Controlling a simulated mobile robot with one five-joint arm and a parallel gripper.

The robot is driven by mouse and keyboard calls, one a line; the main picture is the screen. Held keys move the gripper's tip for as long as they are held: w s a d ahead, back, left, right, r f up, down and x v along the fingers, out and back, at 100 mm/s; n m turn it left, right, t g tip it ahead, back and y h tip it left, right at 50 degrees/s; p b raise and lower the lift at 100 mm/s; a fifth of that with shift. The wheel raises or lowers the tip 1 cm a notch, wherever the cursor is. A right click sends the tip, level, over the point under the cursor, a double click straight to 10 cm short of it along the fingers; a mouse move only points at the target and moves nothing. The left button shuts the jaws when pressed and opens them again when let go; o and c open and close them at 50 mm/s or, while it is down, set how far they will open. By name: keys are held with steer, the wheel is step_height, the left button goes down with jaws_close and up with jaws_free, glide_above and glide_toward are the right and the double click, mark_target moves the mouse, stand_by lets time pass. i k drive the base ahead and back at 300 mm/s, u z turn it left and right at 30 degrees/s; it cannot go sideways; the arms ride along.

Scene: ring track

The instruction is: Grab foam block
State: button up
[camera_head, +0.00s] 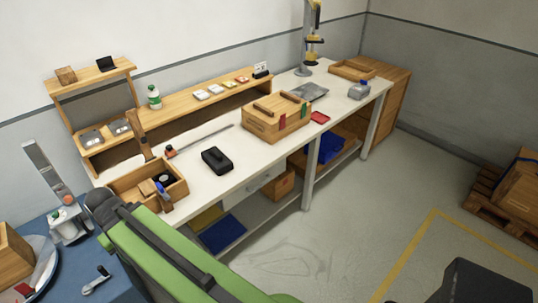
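I cannot pick out a foam block for sure in the head camera view. A black block-like object (216,160) with a raised top lies on the white workbench (203,188), near its middle; I cannot tell its material. A small red flat piece (319,118) lies farther right on the bench, beside a wooden toolbox. My green and black arm crosses the lower left of the picture, in front of the bench. My gripper's fingers do not show, so I cannot see whether it holds anything.
An open wooden box (174,179) with tools stands at the bench's left end. The wooden toolbox (270,122) stands right of centre. A wooden shelf (188,108) runs along the back. A blue table (117,268) is at lower left.

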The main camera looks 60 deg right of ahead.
mark_target(213, 156)
steer(key=z, duration=0.25)
steer(key=i, duration=1)
